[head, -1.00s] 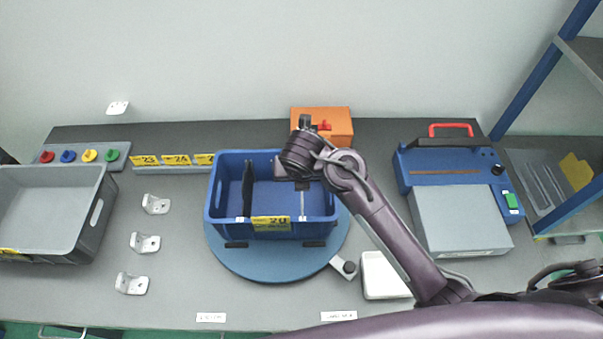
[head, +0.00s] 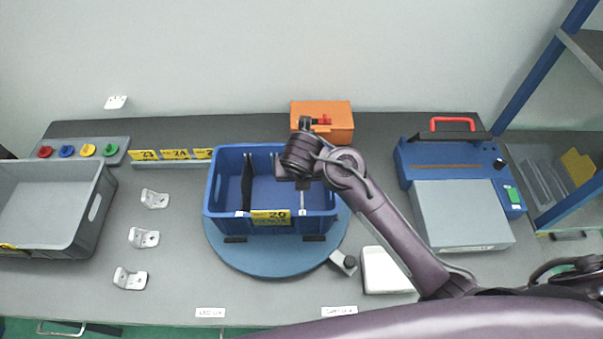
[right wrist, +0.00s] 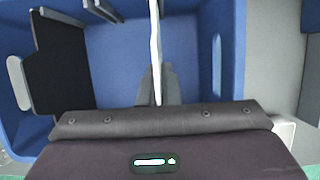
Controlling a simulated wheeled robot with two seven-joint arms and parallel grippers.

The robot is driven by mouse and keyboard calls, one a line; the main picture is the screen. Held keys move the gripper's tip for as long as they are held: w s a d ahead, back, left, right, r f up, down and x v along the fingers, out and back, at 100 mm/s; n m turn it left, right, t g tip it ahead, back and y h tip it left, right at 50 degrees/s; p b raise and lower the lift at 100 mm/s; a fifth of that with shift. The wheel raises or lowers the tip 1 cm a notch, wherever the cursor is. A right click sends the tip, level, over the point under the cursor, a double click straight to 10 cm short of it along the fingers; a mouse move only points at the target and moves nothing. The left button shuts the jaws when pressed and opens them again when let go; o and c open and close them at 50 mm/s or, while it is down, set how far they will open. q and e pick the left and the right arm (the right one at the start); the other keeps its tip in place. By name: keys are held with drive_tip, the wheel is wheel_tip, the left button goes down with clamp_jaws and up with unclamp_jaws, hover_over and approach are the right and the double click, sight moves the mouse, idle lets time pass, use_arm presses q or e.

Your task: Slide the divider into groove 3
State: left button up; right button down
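A blue crate (head: 225,229) with a yellow tag marked 20 stands on a round blue turntable (head: 275,262). A black divider (head: 248,185) stands upright across its left part; it also shows in the right wrist view (right wrist: 62,70). My right gripper (head: 303,184) reaches down into the right part of the crate. In the right wrist view its fingers (right wrist: 157,88) close on both sides of a thin, pale-edged divider (right wrist: 155,40), seen edge-on. That divider's near edge (head: 303,204) shows below the gripper. Its lower edge and groove are hidden. My left gripper is out of view.
A grey bin (head: 78,232) and several white brackets (head: 144,238) lie left. An orange box (head: 335,118) stands behind the crate. A blue-and-grey machine (head: 460,215) and a white tray (head: 385,272) are on the right. The front strip of bench is mostly clear.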

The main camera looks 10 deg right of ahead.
drive_tip(key=shift+f+b, duration=0.75)
drive_tip(key=shift+f, duration=0.95)
drive_tip(key=c, duration=1.6)
unclamp_jaws()
drive_tip(key=shift+o, duration=0.2)
drive_tip(key=v, duration=0.7)
drive_tip(key=shift+a, duration=0.1)
drive_tip(key=shift+s+r, duration=0.2)
drive_tip(key=shift+r, duration=0.2)
